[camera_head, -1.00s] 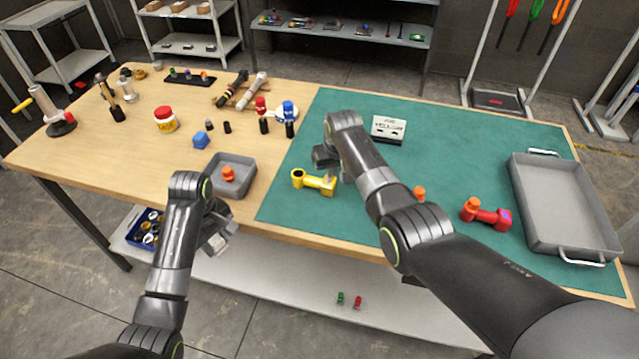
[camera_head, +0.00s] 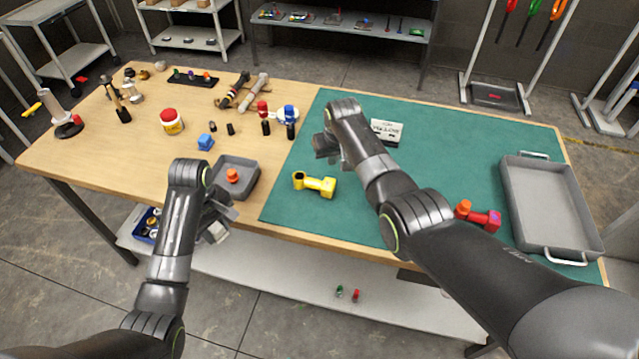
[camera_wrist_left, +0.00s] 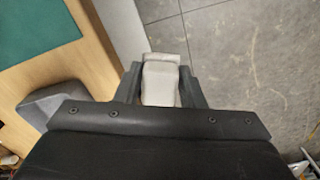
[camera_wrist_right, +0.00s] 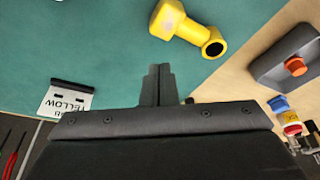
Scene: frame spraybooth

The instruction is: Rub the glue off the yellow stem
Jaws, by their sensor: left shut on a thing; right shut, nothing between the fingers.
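The yellow stem (camera_head: 315,186) lies on the green mat near its front left edge, and it also shows in the right wrist view (camera_wrist_right: 175,22). I cannot make out glue on it. My right gripper (camera_head: 322,150) is shut and empty above the mat, behind the stem in the head view and apart from it. My left gripper (camera_head: 222,216) is shut on a pale grey-white block (camera_wrist_left: 161,82) in front of the table's front edge. The block's lower part is hidden by the gripper in the left wrist view.
A grey dish (camera_head: 247,187) with an orange knob (camera_head: 232,175) stands left of the stem. A sign card (camera_head: 386,130) stands behind. A red part (camera_head: 485,219) and a large grey tray (camera_head: 549,207) lie to the right. The mat around the stem is mostly clear.

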